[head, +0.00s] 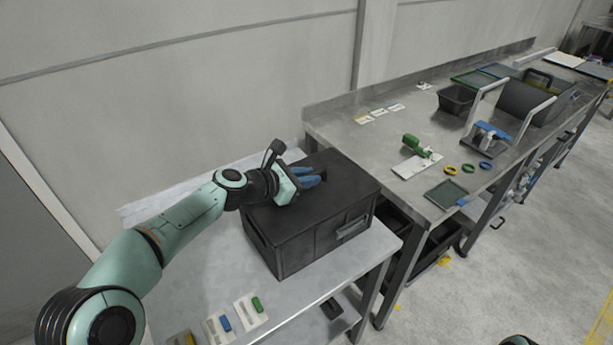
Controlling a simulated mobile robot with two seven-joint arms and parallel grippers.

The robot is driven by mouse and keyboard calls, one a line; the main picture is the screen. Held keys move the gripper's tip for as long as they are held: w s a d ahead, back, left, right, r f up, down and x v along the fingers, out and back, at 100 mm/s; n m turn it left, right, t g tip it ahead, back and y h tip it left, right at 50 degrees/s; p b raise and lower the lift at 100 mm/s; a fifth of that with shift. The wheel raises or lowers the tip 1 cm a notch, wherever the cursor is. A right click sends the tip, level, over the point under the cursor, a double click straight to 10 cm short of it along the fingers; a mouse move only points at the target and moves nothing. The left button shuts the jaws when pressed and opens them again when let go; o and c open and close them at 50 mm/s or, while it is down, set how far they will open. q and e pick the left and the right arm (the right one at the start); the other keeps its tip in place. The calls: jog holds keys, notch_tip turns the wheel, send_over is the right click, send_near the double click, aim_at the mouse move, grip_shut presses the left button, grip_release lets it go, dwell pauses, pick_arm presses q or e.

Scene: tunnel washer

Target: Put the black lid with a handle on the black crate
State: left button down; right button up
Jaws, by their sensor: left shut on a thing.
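The black crate (318,240) stands on the near light-topped table. The black lid (340,196) lies over its top and looks about level with the rim; I cannot tell whether it is fully seated. My left gripper (314,178), with blue fingers, is over the lid and shut on its handle. The handle itself is hidden by the fingers. My right gripper is not in view.
Cards with small blue and green pieces (250,308) lie at the near table's front. A grey steel workbench (350,125) adjoins at the right, bearing a small black bin (456,99), a green tool (416,146) and a dark tray (446,194).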

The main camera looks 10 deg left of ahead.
pick_arm(q)
jog(key=c, duration=1)
grip_release()
jog(key=v, duration=1.3)
jog(key=shift+s+a+r, duration=0.15)
jog(key=shift+s, duration=0.05)
